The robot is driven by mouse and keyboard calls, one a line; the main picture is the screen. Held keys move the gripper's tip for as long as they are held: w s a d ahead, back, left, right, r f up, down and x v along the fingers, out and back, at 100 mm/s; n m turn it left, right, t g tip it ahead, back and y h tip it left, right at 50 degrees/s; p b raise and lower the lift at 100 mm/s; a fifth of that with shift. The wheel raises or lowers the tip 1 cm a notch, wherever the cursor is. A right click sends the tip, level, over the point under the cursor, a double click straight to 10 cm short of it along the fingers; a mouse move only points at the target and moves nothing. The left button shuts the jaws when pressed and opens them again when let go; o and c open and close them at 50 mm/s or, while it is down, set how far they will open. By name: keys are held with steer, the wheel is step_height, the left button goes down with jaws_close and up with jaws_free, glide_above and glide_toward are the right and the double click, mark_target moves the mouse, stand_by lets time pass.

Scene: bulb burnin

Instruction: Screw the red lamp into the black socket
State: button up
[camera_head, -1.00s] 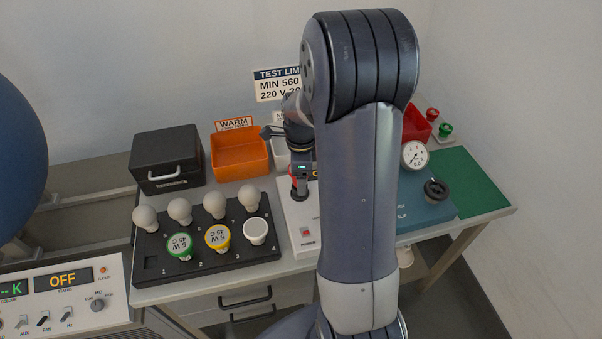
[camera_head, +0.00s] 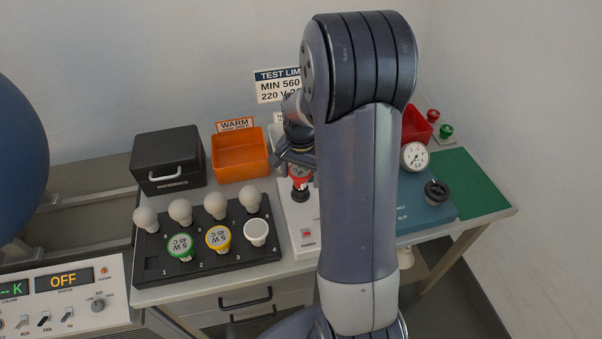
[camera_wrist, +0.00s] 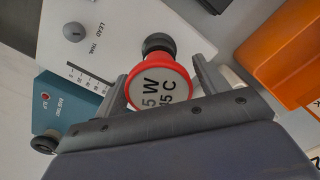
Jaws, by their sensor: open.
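The red lamp (camera_head: 300,175) has a red collar and a white face, marked with W and C lettering in the wrist view (camera_wrist: 160,90). It stands at the black socket (camera_wrist: 158,43), which also shows just below it in the head view (camera_head: 300,195) on the white test box. The lamp's base is hidden, so I cannot tell how deep it sits. My gripper (camera_wrist: 160,78) is open, with one finger on each side of the red lamp. A small gap seems to show beside the fingers. In the head view my gripper (camera_head: 292,160) is partly hidden by my arm.
A black rack (camera_head: 212,258) holds white bulbs and green- and yellow-collared lamps left of the white box (camera_head: 310,225). An orange bin (camera_head: 240,153) and a black case (camera_head: 168,160) stand behind. A blue box (camera_head: 425,212) with a gauge (camera_head: 414,156) stands right.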

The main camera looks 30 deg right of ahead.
steer(key=n, duration=0.7)
steer(key=shift+w+n, duration=0.15)
steer(key=shift+n, duration=0.15)
steer(key=c, duration=0.8)
steer(key=m, duration=0.6)
steer(key=shift+c, duration=0.3)
steer(key=m, duration=0.6)
steer(key=shift+s+d+f, duration=0.1)
steer(key=shift+s, duration=0.15)
steer(key=m, duration=0.5)
steer(key=shift+s, duration=0.1)
steer(key=m, duration=0.6)
steer(key=shift+s, duration=0.1)
